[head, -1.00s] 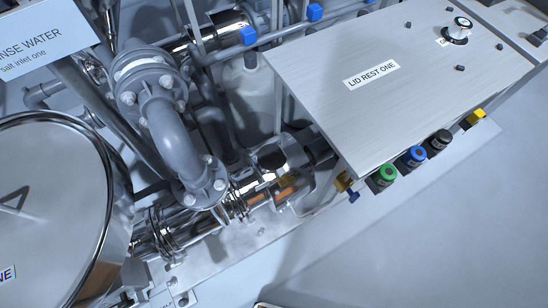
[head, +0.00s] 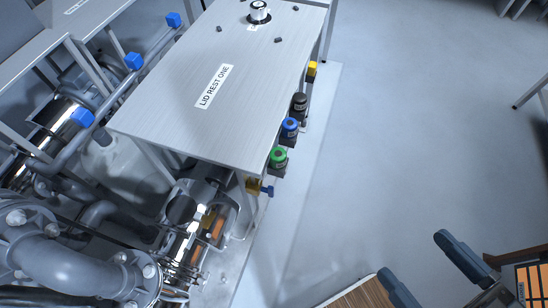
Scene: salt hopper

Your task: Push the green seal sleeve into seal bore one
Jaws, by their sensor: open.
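The green seal sleeve (head: 278,155) shows in the head view as a green ring-shaped piece on a dark holder beside the right edge of the lid rest. It is the nearest in a row with a blue one (head: 289,126) and a black one (head: 299,103). I cannot make out seal bore one in this view.
The flat metal lid rest one (head: 190,70) stands left of the sleeves, with a knob (head: 259,11) on top. Grey pipework (head: 75,262) fills the lower left. Open floor (head: 420,130) lies right. Blue-grey padded parts (head: 460,258) show at lower right.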

